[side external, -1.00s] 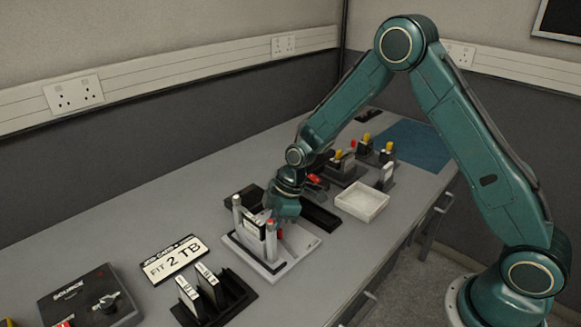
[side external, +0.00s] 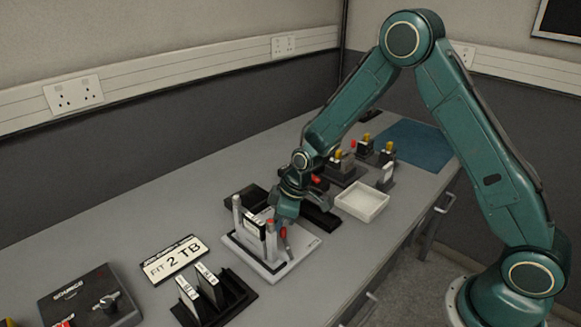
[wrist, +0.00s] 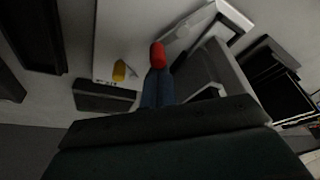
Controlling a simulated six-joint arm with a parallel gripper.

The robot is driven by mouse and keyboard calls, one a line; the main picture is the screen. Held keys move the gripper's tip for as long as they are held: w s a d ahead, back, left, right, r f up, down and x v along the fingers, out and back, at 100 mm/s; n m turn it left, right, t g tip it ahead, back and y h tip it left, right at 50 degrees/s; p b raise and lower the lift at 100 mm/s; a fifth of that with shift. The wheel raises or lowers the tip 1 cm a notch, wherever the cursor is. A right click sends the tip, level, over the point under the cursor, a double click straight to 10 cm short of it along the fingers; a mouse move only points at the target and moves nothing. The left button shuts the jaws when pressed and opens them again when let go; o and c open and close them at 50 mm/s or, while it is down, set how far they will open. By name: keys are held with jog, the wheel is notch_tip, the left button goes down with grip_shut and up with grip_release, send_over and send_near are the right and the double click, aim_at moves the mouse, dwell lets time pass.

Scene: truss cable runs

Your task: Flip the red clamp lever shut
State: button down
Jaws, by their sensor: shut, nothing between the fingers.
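My gripper (side external: 286,222) points down at the right side of a pale fixture (side external: 283,262) with upright posts. Its fingers are shut and empty, and in the wrist view (wrist: 158,82) they end right beside a red-tipped part (wrist: 158,55), which looks like the clamp lever. In the side view a small red tip (side external: 271,222) shows at the front post, just left of my fingers. I cannot tell whether the fingers touch the red part, nor the lever's angle. A dark and white block (side external: 252,228) stands between the posts.
A rack with labelled drives (side external: 208,288), a "FIT 2 TB" card (side external: 173,261) and a source box (side external: 90,298) lie at the left. A white tray (side external: 362,203) stands behind, right of my wrist. A yellow part (wrist: 119,70) shows in the wrist view. The bench's front right is clear.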

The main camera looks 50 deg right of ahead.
jog(key=m, duration=0.1)
jog(key=d+m, duration=0.1)
jog(key=shift+s+m+h, duration=0.25)
jog(key=shift+m+h, duration=0.15)
jog(key=shift+s+d, duration=0.3)
jog(key=shift+d, duration=0.15)
jog(key=m, duration=0.1)
jog(key=s+m+h, duration=0.1)
jog(key=m, duration=0.1)
jog(key=shift+d+t, duration=0.35)
jog(key=shift+t, duration=0.05)
jog(key=shift+w+d, duration=0.1)
jog(key=shift+d, duration=0.15)
jog(key=shift+w+d, duration=0.1)
jog(key=shift+d, duration=0.45)
jog(key=v, duration=1)
jog(key=shift+a, duration=0.35)
